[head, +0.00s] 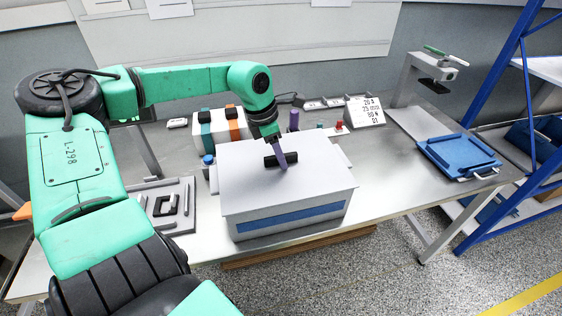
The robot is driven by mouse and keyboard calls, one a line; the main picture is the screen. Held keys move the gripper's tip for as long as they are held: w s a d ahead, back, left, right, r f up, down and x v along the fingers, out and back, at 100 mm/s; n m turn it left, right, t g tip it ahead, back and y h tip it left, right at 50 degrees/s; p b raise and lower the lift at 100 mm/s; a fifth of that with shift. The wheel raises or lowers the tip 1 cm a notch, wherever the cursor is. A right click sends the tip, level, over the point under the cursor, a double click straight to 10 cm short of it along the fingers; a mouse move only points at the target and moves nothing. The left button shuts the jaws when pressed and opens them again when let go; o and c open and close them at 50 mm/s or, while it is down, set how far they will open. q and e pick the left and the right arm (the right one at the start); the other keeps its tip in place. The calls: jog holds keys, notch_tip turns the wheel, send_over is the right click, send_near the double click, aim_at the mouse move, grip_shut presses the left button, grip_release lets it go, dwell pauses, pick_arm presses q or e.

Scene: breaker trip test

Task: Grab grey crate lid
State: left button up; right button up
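The grey crate (290,219), with a blue stripe on its front, stands on the workbench. Its flat grey lid (308,184) lies on top and has a short black handle (291,158) in its rear middle. My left gripper (281,160) reaches down over the lid from behind, with one purple finger crossing in front of the handle. The other finger is hidden, so I cannot tell whether the gripper is closed on the handle. The lid rests level on the crate. My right gripper is out of view.
A grey tray with black parts (167,205) lies left of the crate. Orange and teal-banded white boxes (221,131) and a number card (365,112) stand behind. A blue tray (459,156) and a grey stand (408,74) are at right, before a blue rack (503,120).

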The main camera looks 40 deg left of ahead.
pick_arm(q)
grip_shut()
